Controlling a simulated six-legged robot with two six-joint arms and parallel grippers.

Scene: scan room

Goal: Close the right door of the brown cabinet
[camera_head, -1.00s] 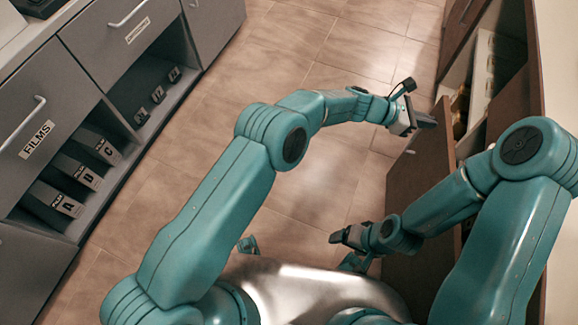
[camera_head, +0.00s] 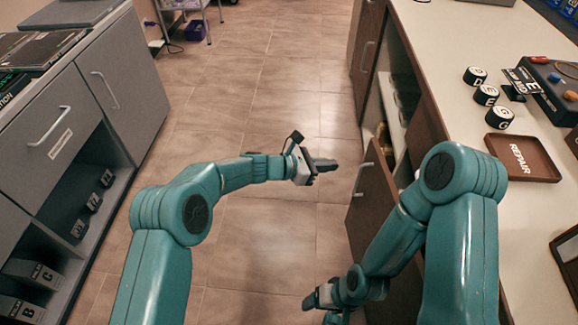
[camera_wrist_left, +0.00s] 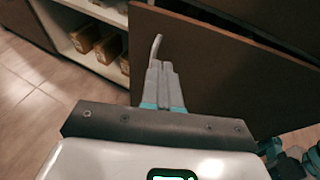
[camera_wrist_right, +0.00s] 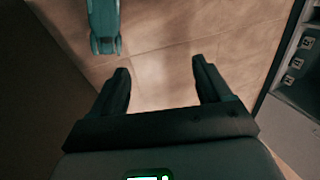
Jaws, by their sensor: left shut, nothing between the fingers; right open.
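The brown cabinet (camera_head: 366,50) stands along the right under a white worktop. One of its brown doors (camera_head: 374,197) stands open into the aisle, with a metal handle (camera_head: 361,180). My left gripper (camera_head: 325,166) is shut and empty, just left of that door. In the left wrist view the shut fingers (camera_wrist_left: 160,84) point toward the door's handle (camera_wrist_left: 156,47) and overlap the panel (camera_wrist_left: 215,65); I cannot tell whether they touch it. My right gripper (camera_head: 316,299) is low, left of the door's lower part. In the right wrist view its open fingers (camera_wrist_right: 164,84) have only floor between them.
Boxes (camera_wrist_left: 104,46) sit on the shelf inside the cabinet. The worktop (camera_head: 450,50) holds a brown REPAIR tray (camera_head: 547,172), lettered cylinders (camera_head: 486,95) and a control box (camera_head: 552,85). Grey drawer units (camera_head: 110,95) line the left. The tiled floor (camera_head: 250,100) between is clear.

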